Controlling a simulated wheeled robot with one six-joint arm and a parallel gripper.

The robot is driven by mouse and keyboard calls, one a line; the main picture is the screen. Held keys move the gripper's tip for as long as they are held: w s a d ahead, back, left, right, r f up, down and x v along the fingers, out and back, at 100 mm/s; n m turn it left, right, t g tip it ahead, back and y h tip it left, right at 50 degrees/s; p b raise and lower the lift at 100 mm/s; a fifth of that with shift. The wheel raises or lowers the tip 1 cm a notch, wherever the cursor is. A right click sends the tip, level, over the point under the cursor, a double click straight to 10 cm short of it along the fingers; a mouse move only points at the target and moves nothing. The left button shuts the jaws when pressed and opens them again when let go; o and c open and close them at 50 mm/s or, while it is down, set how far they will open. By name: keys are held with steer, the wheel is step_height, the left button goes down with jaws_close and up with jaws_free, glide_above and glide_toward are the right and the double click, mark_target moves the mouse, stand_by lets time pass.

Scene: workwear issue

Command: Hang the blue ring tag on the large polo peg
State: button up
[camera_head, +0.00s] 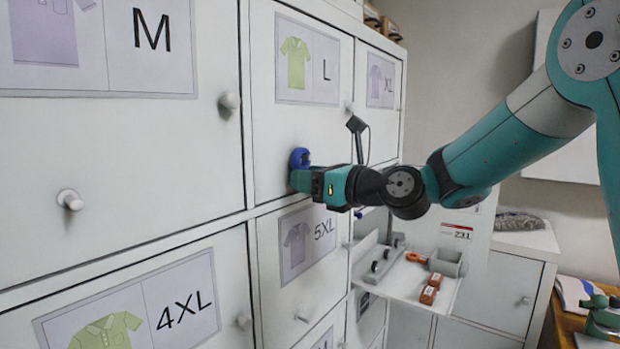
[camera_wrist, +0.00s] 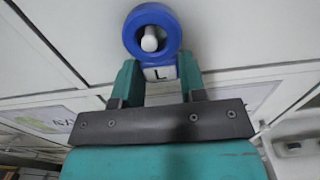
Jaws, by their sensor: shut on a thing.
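The blue ring tag is a thick blue ring (camera_wrist: 152,33) with a white plate (camera_wrist: 161,73) marked L below it. My gripper (camera_wrist: 160,80) is shut on the tag's lower part, with one finger on each side. A white round-ended peg (camera_wrist: 149,40) shows inside the ring's hole in the wrist view; I cannot tell how far it reaches through. In the head view the ring (camera_head: 300,157) is close against the white door with the green polo label L (camera_head: 307,60). My gripper (camera_head: 305,181) is just below the ring there, and the peg is hidden.
The M door at left has a bare peg (camera_head: 70,200) and a knob (camera_head: 228,101). The L door's knob (camera_head: 348,107) is right of the ring. Below is the 5XL door (camera_head: 305,245). A shelf tray (camera_head: 408,283) with orange items lies below my arm.

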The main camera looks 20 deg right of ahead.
steer(key=o, duration=1)
steer(key=shift+b+v, duration=3.3)
steer(key=shift+v, duration=5.4)
